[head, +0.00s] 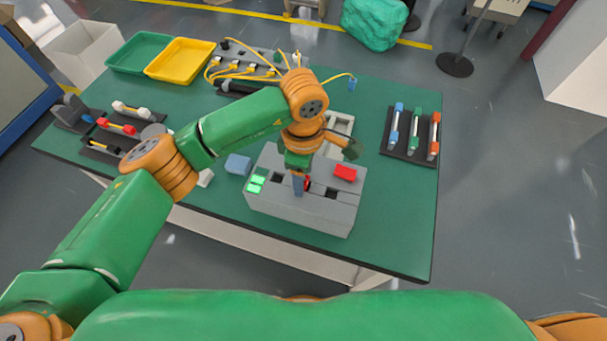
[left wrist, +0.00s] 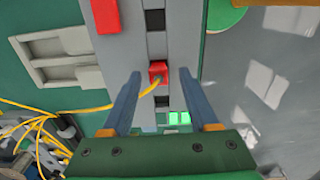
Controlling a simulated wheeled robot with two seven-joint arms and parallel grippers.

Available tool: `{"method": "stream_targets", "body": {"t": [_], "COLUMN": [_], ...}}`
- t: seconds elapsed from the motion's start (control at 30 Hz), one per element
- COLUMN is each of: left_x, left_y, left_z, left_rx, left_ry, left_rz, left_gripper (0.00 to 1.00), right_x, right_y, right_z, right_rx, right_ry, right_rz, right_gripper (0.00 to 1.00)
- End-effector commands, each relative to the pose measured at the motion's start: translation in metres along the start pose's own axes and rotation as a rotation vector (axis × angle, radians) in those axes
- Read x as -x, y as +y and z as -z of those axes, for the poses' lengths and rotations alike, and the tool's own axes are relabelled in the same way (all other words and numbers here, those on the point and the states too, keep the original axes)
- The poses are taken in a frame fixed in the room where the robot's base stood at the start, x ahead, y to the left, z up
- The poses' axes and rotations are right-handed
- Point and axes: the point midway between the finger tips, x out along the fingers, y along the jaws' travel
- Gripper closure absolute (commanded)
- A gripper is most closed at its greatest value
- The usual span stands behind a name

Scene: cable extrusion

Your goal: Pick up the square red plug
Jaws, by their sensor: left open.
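A small square red plug (left wrist: 157,70) with a yellow cable sits at the grey box (left wrist: 182,40), over its row of dark slots, in the left wrist view. My left gripper (left wrist: 160,76) is open, with one blue finger on each side of the plug and visible gaps to it. In the head view my left gripper (head: 300,184) points down over the grey box (head: 297,212), and only a bit of the red plug (head: 307,184) shows beside the finger. A larger red block (head: 345,173) is on the box's top, to the right. My right gripper is not in view.
Green lit squares (head: 256,183) are on the box's left end. A blue block (head: 238,164) lies to its left. Yellow cables (head: 240,70) run from a grey strip behind. Trays (head: 180,60) stand back left, and a dark rack (head: 410,145) of coloured sticks is right.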

Motion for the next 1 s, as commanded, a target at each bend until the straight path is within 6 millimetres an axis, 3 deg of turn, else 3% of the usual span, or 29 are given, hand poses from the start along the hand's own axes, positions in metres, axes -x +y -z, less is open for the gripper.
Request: {"method": "stream_targets", "body": {"t": [0.27, 0.37, 0.5, 0.87, 1.0], "left_x": [-0.011, -0.011, -0.011, -0.009, 0.004], "left_y": [0.000, 0.000, 0.000, 0.000, 0.001], "left_z": [0.000, -0.001, -0.001, -0.001, -0.001], "left_rx": [0.000, 0.000, 0.001, 0.001, -0.001], "left_ry": [-0.002, -0.003, -0.003, -0.003, -0.003], "left_rz": [-0.001, -0.001, -0.001, -0.002, -0.006], "left_gripper": [0.40, 0.62, 0.99, 1.00, 1.00], "right_x": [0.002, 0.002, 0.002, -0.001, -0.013], "right_y": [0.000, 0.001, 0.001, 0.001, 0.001], "right_z": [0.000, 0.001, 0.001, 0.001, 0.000], "right_rx": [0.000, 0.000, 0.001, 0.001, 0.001], "right_ry": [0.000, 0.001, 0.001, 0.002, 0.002], "right_rz": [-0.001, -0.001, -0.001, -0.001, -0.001], "right_gripper": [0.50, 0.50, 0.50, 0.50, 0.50]}}
